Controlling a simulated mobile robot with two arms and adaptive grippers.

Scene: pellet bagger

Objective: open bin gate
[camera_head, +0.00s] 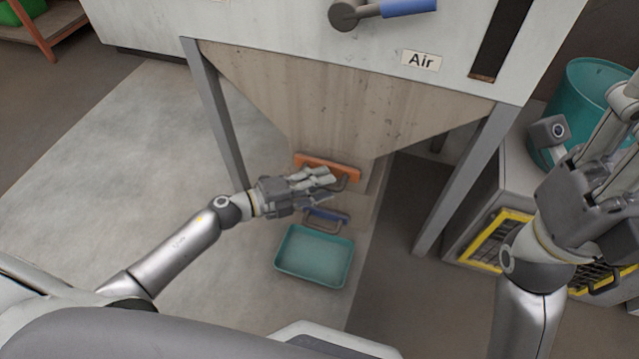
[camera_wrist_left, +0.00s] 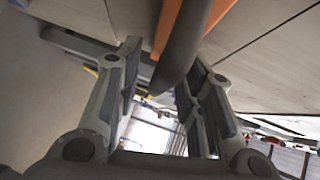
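The hopper (camera_head: 290,90) tapers down to an orange gate plate (camera_head: 312,160) with a dark bar handle (camera_head: 352,183). My left gripper (camera_head: 325,178) is in front of this plate, at the handle. In the left wrist view my left gripper (camera_wrist_left: 160,95) is open, with the dark handle (camera_wrist_left: 185,45) between its two fingers and the orange plate (camera_wrist_left: 222,10) behind. I see no finger clearly pressed on the handle. My right gripper (camera_head: 618,135) is raised at the right edge, away from the gate; its fingertips are partly cut off.
A blue handle (camera_head: 327,214) sits below the orange gate, above a teal tray (camera_head: 314,257). Grey frame legs (camera_head: 218,125) flank the hopper. A teal drum (camera_head: 595,85) and a yellow-framed grille (camera_head: 490,240) are at the right. The floor at the left is clear.

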